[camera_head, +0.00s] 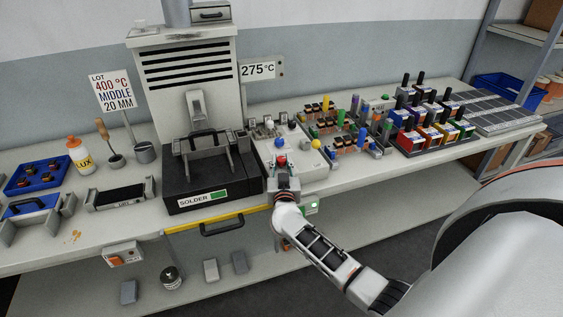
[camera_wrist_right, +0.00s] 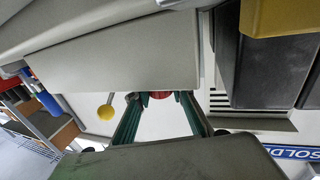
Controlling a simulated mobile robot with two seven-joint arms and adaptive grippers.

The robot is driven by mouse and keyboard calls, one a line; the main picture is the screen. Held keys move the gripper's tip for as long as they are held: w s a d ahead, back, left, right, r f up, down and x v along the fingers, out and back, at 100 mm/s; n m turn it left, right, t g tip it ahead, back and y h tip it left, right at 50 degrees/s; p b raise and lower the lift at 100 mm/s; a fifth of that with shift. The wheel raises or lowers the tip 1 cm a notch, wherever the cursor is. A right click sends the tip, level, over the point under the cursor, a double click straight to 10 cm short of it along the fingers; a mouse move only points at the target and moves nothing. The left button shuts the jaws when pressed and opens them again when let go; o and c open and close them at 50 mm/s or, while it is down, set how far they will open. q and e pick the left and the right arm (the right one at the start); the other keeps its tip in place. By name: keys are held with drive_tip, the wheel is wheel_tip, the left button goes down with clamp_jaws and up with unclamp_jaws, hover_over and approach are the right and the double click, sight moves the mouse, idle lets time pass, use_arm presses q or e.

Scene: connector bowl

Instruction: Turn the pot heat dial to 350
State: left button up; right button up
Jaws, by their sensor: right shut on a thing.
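The black solder pot (camera_head: 183,190) stands on the bench with a "SOLDER" label and a green patch on its front. A sign (camera_head: 258,70) behind it reads 275 °C. My right gripper (camera_head: 281,169) is at the front of the pale control panel (camera_head: 310,166), just right of the pot. It is shut on a red knob (camera_head: 281,160). In the right wrist view the green-edged fingers (camera_wrist_right: 163,104) close around the red knob (camera_wrist_right: 164,94), which is mostly hidden. Any marking on the knob cannot be read. My left gripper is not in view.
A yellow knob (camera_head: 316,144) and other coloured knobs sit on the panel near my gripper. Racks of coloured connectors (camera_head: 430,133) stand to the right. A yellow-edged drawer handle (camera_head: 222,227) juts below the bench front.

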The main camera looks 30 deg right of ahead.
drive_tip(key=shift+m+g+h, duration=0.5)
drive_tip(key=shift+m+h, duration=0.1)
drive_tip(key=shift+h, duration=0.2)
drive_tip(key=o, duration=1.1)
drive_tip(key=shift+o, duration=0.2)
drive_tip(key=v, duration=1.2)
drive_tip(key=shift+r, duration=0.1)
